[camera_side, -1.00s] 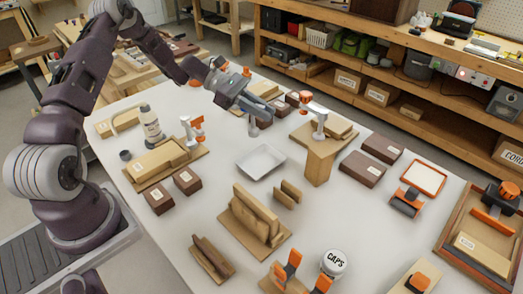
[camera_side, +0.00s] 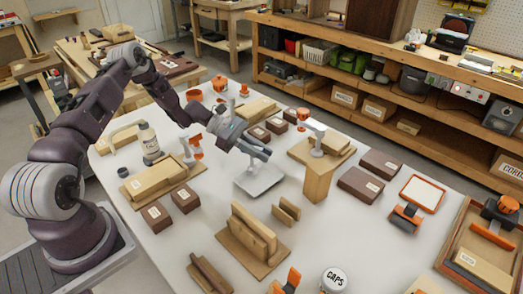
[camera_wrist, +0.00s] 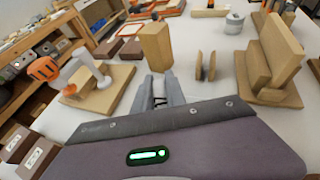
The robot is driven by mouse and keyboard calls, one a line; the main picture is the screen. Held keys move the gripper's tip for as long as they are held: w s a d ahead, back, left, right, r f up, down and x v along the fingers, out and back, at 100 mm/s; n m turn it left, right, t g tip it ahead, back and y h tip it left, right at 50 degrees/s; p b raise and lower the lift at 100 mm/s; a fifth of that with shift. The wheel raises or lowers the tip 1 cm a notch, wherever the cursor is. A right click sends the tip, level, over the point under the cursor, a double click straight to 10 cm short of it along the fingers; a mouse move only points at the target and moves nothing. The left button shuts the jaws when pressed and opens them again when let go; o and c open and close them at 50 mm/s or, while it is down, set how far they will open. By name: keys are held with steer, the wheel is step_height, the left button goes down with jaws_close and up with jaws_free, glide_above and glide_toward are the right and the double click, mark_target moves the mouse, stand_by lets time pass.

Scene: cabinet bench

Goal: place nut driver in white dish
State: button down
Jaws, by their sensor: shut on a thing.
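My gripper (camera_side: 262,155) is low over the white dish (camera_side: 268,182) in the side view, fingers pointing down and right. The dish is a shallow square tray on the white table, partly covered by my gripper. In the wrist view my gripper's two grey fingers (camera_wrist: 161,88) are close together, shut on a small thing. I take this to be the nut driver, but it is mostly hidden by the fingers and too small to make out clearly. Whether it touches the dish cannot be told. The dish is not clearly visible in the wrist view.
Thin upright wooden pieces (camera_side: 286,210) and a larger wooden holder (camera_side: 254,238) stand in front. Dark labelled boxes (camera_side: 170,205) lie to the left. Bare table surrounds the dish's left and front.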

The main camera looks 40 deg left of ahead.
steer(key=c, duration=1.4)
jaws_free()
steer(key=shift+f, duration=0.1)
steer(key=shift+o, duration=0.2)
steer(key=r+v, duration=0.1)
steer(key=v, duration=1.1)
steer(key=s+d+r+m+g+y, duration=0.3)
steer(key=s+d+r+m, duration=0.1)
steer(key=d+r+m, duration=0.3)
steer(key=s+d+r+m+g+y, duration=0.25)
steer(key=s+d+r+m, duration=0.2)
steer(key=d+r, duration=0.35)
steer(key=s+d+r+m+t+y, duration=0.1)
steer(key=s+r+m+t+y, duration=0.1)
steer(key=s, duration=0.5)
steer(key=s+d+r+m+t+y, duration=0.1)
steer(key=s+r+m+y, duration=0.1)
steer(key=s+m, duration=0.3)
steer(key=s+d+r+m+t+y, duration=0.1)
steer(key=s+r+m+t+y, duration=0.1)
steer(key=s, duration=0.6)
steer(key=shift+s+m+t+y, duration=0.35)
steer(key=shift+m+y, duration=0.2)
steer(key=shift+m, duration=0.5)
steer(key=shift+r, duration=0.1)
